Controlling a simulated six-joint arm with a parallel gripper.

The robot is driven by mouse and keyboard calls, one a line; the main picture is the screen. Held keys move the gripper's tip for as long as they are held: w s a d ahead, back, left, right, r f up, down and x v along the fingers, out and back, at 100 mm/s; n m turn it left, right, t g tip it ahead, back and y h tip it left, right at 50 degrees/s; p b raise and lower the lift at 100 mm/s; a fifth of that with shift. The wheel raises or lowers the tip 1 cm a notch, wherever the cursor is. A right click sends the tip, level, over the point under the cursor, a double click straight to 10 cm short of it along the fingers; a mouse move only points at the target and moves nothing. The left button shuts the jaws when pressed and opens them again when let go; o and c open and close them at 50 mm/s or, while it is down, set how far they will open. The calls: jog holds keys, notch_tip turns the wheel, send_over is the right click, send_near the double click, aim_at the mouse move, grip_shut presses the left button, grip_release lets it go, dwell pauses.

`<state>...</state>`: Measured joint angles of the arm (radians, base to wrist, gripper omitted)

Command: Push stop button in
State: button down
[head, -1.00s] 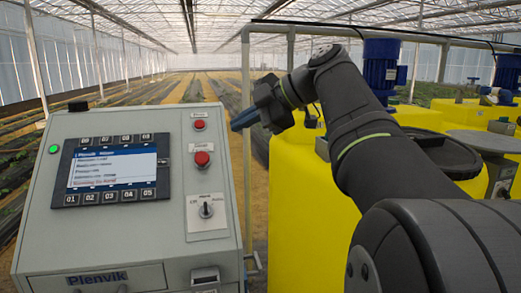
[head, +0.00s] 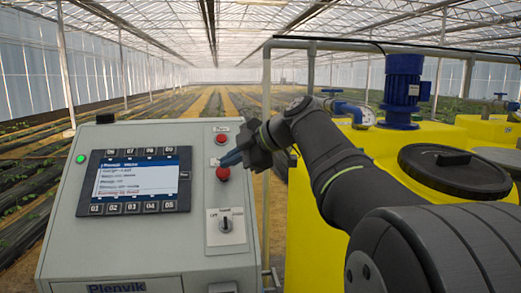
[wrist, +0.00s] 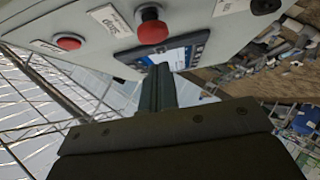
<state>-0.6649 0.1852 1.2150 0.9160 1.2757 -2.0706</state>
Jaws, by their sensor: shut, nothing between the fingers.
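The grey control cabinet (head: 150,240) carries two red buttons in a column right of its screen. The lower one, a larger red mushroom button (head: 222,174), stands out from the panel on a dark collar in the wrist view (wrist: 152,31). The smaller upper red button (head: 221,139) also shows in the wrist view (wrist: 69,43). Labels are too blurred to read, so I cannot confirm which is stop. My gripper (head: 225,161) is shut and empty, its tips near the mushroom button's upper edge. In the wrist view the closed fingers (wrist: 159,72) appear beside it; contact is unclear.
A selector switch (head: 226,224) sits below the buttons, and a lit screen (head: 137,179) is to their left. A green lamp (head: 80,159) glows at the upper left. A yellow tank (head: 310,235) and a pipe frame stand to the right.

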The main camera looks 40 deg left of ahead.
aim_at(228, 172)
jog(key=shift+w+a+f, duration=0.3)
jog(key=shift+w+f, duration=0.05)
jog(key=shift+f, duration=0.15)
jog(key=shift+w+a+f, duration=0.3)
jog(key=shift+w+f, duration=0.05)
jog(key=shift+f, duration=0.1)
jog(key=shift+w+a+f, duration=0.25)
jog(key=shift+f, duration=0.2)
jog(key=shift+w+a+f, duration=0.1)
jog(key=shift+w+f, duration=0.1)
jog(key=shift+f, duration=0.2)
jog(key=s+a+r+v, duration=0.1)
jog(key=s+r+v, duration=0.1)
jog(key=v, duration=1.1)
jog(key=shift+s+d+r, duration=0.2)
jog(key=shift+s+d, duration=0.15)
jog(key=shift+d, duration=0.05)
